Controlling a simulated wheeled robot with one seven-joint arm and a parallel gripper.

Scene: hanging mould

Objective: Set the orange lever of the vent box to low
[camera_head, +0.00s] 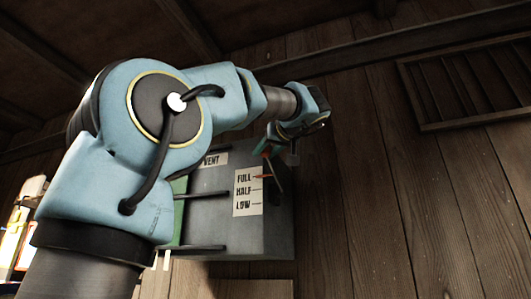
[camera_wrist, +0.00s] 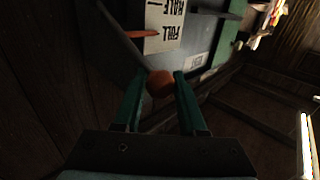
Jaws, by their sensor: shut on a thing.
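The grey vent box (camera_head: 212,210) is mounted on the plank wall, with a white label (camera_head: 247,208) reading FULL, HALF and LOW from top to bottom. The orange lever (camera_head: 267,177) has its pointer beside the FULL mark in the head view. In the wrist view the lever's round orange knob (camera_wrist: 160,84) sits between the green fingertips of my gripper (camera_wrist: 162,76), which is shut on it. In the head view my gripper (camera_head: 267,151) is at the box's upper right, partly hiding the lever. The label (camera_wrist: 164,24) appears upside down in the wrist view.
Dark rods (camera_head: 200,249) stick out at the box's left side, next to a green panel (camera_head: 179,212) partly hidden by my arm. A slatted wall vent (camera_head: 470,82) is at upper right. The wall right of the box is clear.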

